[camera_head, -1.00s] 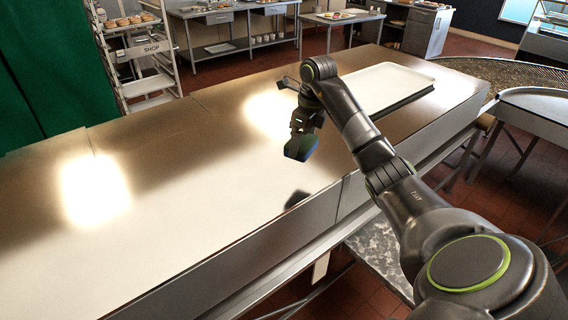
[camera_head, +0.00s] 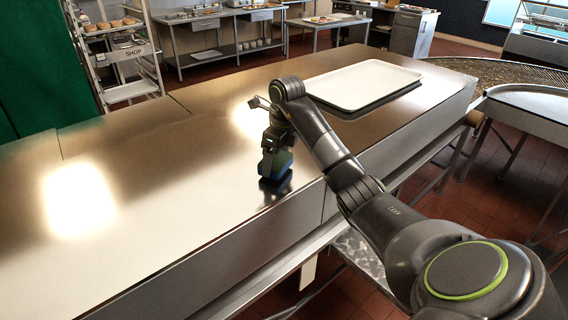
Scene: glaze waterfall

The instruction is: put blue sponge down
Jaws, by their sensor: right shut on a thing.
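The blue sponge (camera_head: 276,166) is held by my right gripper (camera_head: 272,152), low over the steel counter (camera_head: 190,205) near its front edge. The sponge is dark blue with a greenish part, and its dark reflection shows right below it. I cannot tell for certain whether its underside touches the counter. My right gripper points down and is shut on the sponge. My left gripper is not in view.
A white tray (camera_head: 364,86) lies on the counter to the right, behind my right arm. The counter left of the sponge is bare. A rack with pastries (camera_head: 112,28) and worktables (camera_head: 215,52) stand behind.

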